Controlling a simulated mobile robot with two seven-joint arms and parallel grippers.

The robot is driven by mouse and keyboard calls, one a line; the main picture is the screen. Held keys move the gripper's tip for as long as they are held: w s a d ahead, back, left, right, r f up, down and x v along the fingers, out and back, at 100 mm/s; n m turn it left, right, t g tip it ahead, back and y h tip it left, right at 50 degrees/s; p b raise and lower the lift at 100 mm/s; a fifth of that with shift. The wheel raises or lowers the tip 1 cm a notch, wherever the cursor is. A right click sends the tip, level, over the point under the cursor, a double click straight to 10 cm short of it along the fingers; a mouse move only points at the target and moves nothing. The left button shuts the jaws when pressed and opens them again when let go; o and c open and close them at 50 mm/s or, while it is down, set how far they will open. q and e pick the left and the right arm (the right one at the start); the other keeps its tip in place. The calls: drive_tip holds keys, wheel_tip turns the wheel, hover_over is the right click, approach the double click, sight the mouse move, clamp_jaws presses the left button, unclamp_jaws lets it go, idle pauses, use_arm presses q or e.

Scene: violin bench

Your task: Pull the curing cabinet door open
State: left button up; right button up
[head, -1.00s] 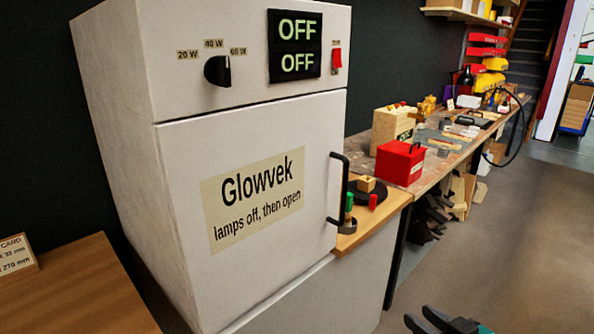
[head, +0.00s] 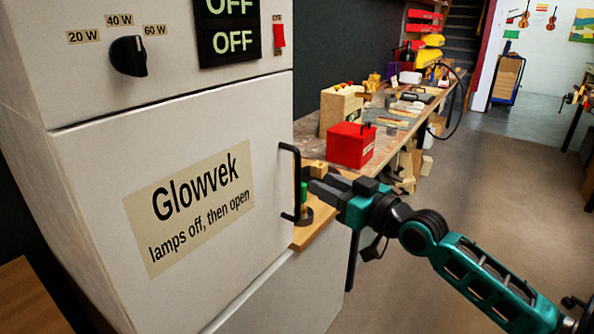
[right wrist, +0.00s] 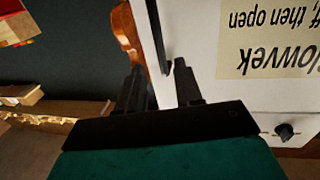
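The white curing cabinet (head: 150,105) stands at the left, its door (head: 90,185) shut flush. A label (head: 195,205) on the door reads "Glowvek, lamps off, then open". The black bar handle (head: 296,160) is upright at the door's right edge. My right gripper (head: 316,182) is just right of the handle, fingers pointing at it. In the right wrist view, the fingers (right wrist: 158,70) are apart, with the dark handle (right wrist: 155,35) showing between their tips; I cannot tell whether they touch it. My left gripper is out of view.
The cabinet display (head: 232,30) reads OFF twice, beside a knob (head: 128,56) and red switch (head: 279,36). A red box (head: 350,146) and wooden box (head: 340,108) stand on the bench behind my gripper. The floor (head: 410,260) at right is mostly clear.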

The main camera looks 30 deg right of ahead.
sight(300, 173)
drive_tip(key=shift+w+a, duration=0.3)
drive_tip(key=shift+w, duration=1.1)
drive_tip(key=shift+w+a, duration=0.25)
drive_tip(key=shift+w, duration=1.15)
drive_tip(key=shift+w+a, duration=0.3)
drive_tip(key=shift+w, duration=1.1)
drive_tip(key=shift+c, duration=0.4)
clamp_jaws()
